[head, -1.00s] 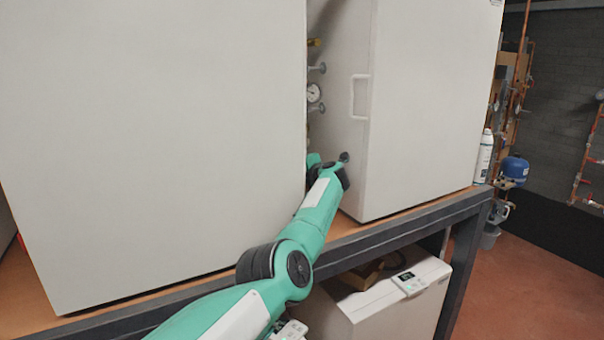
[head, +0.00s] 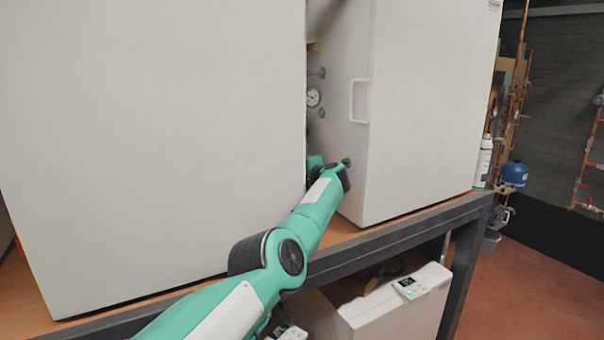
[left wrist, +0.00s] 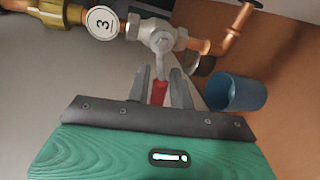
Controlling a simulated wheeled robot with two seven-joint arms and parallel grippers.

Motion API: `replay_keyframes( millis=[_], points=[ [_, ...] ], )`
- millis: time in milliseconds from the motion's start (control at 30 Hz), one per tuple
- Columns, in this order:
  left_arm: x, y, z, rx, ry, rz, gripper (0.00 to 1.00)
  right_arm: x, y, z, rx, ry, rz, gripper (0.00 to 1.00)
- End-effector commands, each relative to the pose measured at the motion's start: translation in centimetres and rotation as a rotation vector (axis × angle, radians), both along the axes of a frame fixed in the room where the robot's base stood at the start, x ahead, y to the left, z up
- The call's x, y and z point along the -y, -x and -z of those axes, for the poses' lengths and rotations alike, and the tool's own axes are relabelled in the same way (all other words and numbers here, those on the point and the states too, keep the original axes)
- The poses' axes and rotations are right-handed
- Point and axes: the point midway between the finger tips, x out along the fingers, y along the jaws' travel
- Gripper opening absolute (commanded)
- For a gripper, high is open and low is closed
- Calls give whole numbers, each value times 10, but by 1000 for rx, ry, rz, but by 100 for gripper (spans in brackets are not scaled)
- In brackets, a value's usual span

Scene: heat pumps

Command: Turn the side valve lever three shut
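In the left wrist view a silver valve (left wrist: 160,38) sits on a copper pipe beside a round white tag (left wrist: 102,22) marked 3. Its lever (left wrist: 159,91), with a red grip, points toward my left gripper (left wrist: 163,82). The gripper's two grey fingers stand open on either side of the lever, with the red part between them. I cannot tell whether a finger touches it. In the head view my left arm reaches into the gap between two white cabinets, and the gripper is hidden there. My right gripper is in neither view.
The left white cabinet (head: 150,140) and right white cabinet (head: 430,100) leave a narrow gap, with a gauge (head: 313,97) inside. A blue cup (left wrist: 237,92) lies close to the valve's right. A brass fitting (left wrist: 56,11) is on the left.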

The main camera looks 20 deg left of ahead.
Motion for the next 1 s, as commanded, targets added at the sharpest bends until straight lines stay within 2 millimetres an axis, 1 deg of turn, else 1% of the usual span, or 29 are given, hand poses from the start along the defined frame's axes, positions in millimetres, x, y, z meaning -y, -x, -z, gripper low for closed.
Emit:
replay_keyframes(
  millis=[333, 567, 767, 1000],
  points=[
    [1, 0, 0, 1, 1, 0, 34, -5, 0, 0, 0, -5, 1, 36],
    [7, 1, -2, 4, 0, 3, 34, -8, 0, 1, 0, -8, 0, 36],
    [17, 7, -4, 6, 2, 4, 34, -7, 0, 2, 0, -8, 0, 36],
    [24, 19, -4, 3, 2, 0, 34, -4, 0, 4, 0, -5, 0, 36]
  ],
)
